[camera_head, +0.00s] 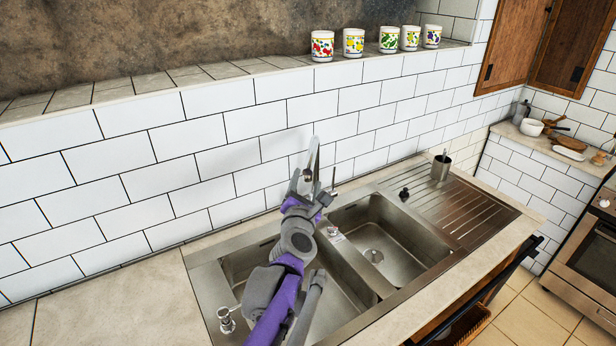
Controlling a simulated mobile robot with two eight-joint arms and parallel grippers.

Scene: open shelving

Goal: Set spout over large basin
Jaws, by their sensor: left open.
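The metal spout (314,156) stands up at the back of the sink, in front of the white tiled wall. Its lower part is hidden behind my left gripper (309,186). The left gripper is open, with its fingers at the spout; whether they touch it I cannot tell. The large basin (340,303) is on the left of the sink, and my purple and grey left arm crosses over it and hides much of it. A second basin (377,243) lies to its right. My right gripper is out of view.
A ribbed drainboard (462,214) with a metal cup (440,168) is right of the basins. A soap pump (226,320) stands at the sink's front left. Several patterned mugs (354,42) line the ledge above. The left counter (120,298) is clear.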

